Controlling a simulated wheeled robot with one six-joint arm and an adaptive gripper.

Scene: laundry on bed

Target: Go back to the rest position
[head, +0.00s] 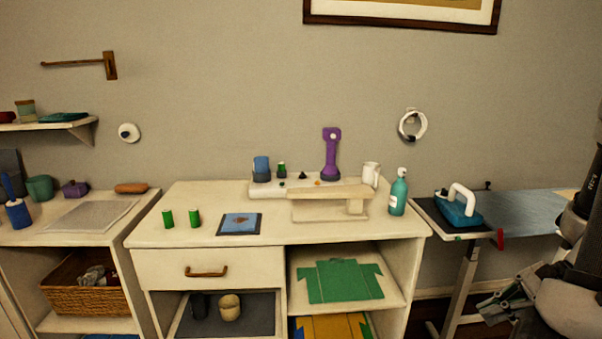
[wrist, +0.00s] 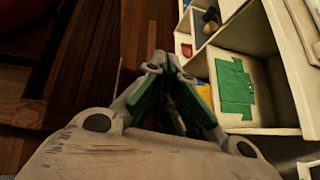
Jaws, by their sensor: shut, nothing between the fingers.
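My gripper (wrist: 172,88) is shut and empty in the wrist view, its fingers with green pads meeting above the dark wooden floor. In the head view my arm and part of my gripper show at the right edge, beside the ironing board and apart from the cabinet. The fingertips cannot be made out clearly there. Nothing hangs from the gripper or touches it.
A cream cabinet (head: 266,238) stands in the middle, with a green folded cloth (head: 343,281) on its open shelf. An ironing board (head: 545,209) with a teal iron (head: 459,209) is close to my arm. A wicker basket (head: 88,297) is at left. Dark floor (wrist: 105,50) is clear below.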

